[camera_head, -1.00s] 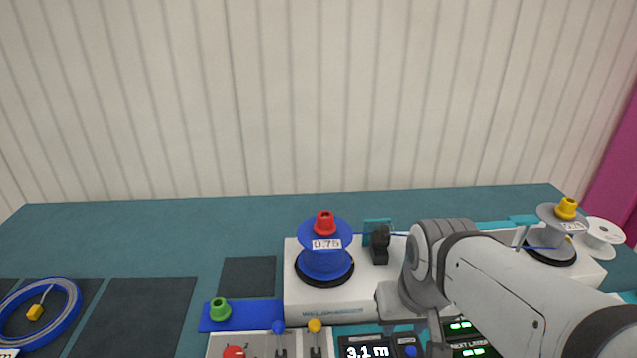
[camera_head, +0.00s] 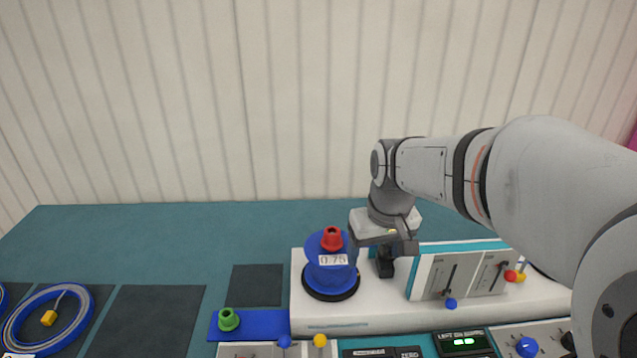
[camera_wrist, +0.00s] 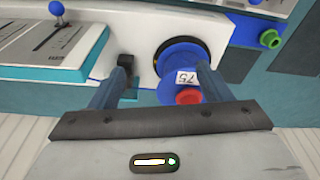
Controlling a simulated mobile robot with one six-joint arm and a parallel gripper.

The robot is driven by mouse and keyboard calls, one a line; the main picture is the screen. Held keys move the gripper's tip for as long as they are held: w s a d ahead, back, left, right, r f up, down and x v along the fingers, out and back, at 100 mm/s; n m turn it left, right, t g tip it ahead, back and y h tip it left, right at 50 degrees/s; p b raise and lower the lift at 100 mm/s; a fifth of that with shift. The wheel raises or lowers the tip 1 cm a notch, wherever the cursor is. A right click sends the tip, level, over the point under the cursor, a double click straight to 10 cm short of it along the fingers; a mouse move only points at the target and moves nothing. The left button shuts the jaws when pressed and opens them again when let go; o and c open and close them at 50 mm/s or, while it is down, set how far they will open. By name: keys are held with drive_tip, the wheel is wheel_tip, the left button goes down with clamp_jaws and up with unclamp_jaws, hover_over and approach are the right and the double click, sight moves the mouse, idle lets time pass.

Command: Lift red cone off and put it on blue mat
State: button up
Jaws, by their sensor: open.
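The red cone (camera_head: 331,238) sits on top of the blue reel (camera_head: 322,272), which carries a 0.75 label and stands on the white machine. The red cone also shows in the wrist view (camera_wrist: 189,97), with the blue reel (camera_wrist: 178,62) behind it. The blue mat (camera_head: 265,325) lies left of the machine, with a green cone (camera_head: 228,320) at its left end. My gripper (camera_head: 384,250) is just right of the reel, apart from the red cone. In the wrist view my gripper (camera_wrist: 152,80) has its fingers spread, with nothing held between them.
A dark guide block (camera_head: 385,264) stands on the machine right of the reel. A lever panel (camera_head: 462,275) is further right. Control panels with knobs line the front edge. Teal table behind the machine is clear.

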wheel_tip(320, 180, up, 2)
drive_tip(key=n+p, duration=0.2)
drive_tip(key=p, duration=0.2)
hover_over(332, 233)
drive_tip(key=shift+s+d+f+g, duration=0.15)
drive_tip(key=shift+d+g, duration=0.1)
drive_tip(key=shift+g, duration=0.15)
drive_tip(key=f+p, duration=0.1)
drive_tip(key=f, duration=0.5)
drive_tip(key=shift+a+f, duration=0.15)
drive_tip(key=shift+a, duration=0.05)
drive_tip(key=shift+f, duration=0.5)
drive_tip(key=c, duration=1.1)
